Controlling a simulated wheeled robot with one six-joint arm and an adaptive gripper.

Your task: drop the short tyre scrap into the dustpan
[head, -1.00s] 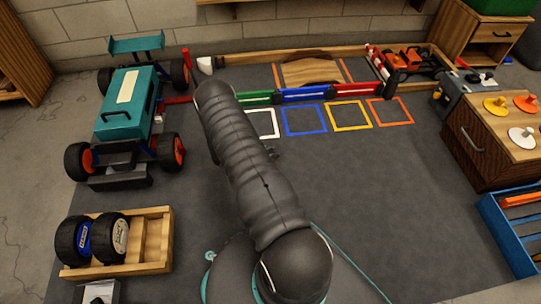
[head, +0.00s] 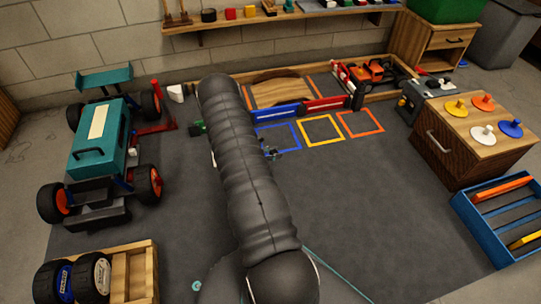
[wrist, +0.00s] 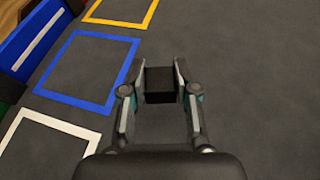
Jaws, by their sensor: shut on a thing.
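My gripper (wrist: 160,68) is shut on a short black block-like piece, the tyre scrap (wrist: 161,85), held between its two fingers in the wrist view. Dark floor mat lies below and around it; the height above the mat is hard to tell. In the head view my arm hides most of the gripper, and only a small part of it (head: 270,152) shows beside the blue square. The scrap cannot be made out there. I cannot pick out a dustpan in either view.
A teal racecar (head: 100,150) stands at left, with a wooden crate of wheels (head: 140,270) in front of it. Coloured floor squares (head: 320,130) lie before low barriers. A wooden cabinet (head: 470,150) and blue rack (head: 490,235) stand at right. The middle mat is clear.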

